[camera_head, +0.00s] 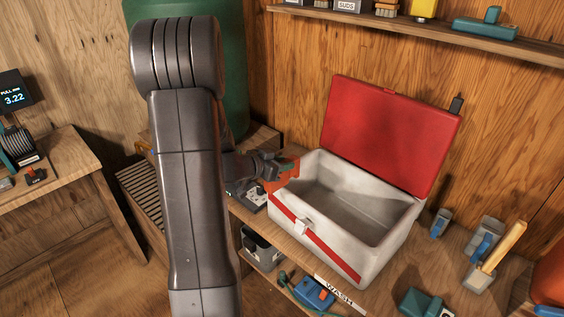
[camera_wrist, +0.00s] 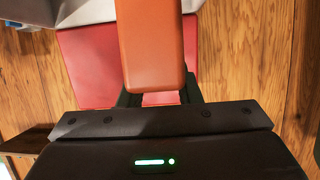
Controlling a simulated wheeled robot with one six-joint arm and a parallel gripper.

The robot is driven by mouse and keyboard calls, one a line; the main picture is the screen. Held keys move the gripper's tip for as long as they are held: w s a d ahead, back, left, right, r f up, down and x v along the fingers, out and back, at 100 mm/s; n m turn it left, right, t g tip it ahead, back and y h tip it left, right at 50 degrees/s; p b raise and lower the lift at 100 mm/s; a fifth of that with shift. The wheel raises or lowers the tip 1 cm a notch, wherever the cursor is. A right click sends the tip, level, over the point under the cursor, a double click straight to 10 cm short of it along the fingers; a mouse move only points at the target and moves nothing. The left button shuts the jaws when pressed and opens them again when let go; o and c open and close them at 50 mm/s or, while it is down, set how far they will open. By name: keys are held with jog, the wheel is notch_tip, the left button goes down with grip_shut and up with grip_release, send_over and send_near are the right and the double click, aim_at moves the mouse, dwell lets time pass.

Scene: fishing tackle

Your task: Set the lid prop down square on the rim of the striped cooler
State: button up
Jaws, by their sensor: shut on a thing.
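The striped cooler (camera_head: 376,252) stands on the bench, pale grey with a red diagonal stripe and a white latch on its front. Its red lid (camera_head: 385,135) is swung open and leans back toward the wall; the inside looks empty. My gripper (camera_head: 274,171) is at the cooler's left end, about rim height, shut on the orange-red lid prop (camera_head: 285,178). In the wrist view the lid prop (camera_wrist: 152,45) is a rounded block between the fingers, with the red lid (camera_wrist: 85,65) and part of the cooler (camera_wrist: 72,14) behind it. I cannot tell whether the prop touches the rim.
A shelf (camera_head: 420,28) with several items runs along the wall above. A grey-and-blue tool (camera_head: 440,223) and several brushes (camera_head: 485,255) stand right of the cooler. A blue tool (camera_head: 316,292) and a WASH label lie in front. A green barrel (camera_head: 240,70) stands behind my arm.

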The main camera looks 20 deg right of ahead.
aim_at(282, 183)
jog(key=shift+f+b, duration=1.3)
jog(key=shift+f, duration=1)
jog(key=shift+p, duration=0.9)
jog(key=shift+f+b, duration=0.95)
jog(key=shift+f, duration=0.65)
jog(key=o, duration=1.2)
jog(key=b+v, duration=0.1)
jog(key=v, duration=1.2)
jog(key=shift+s+a+r, duration=0.15)
jog(key=shift+s+a, duration=0.05)
jog(key=shift+a, duration=0.15)
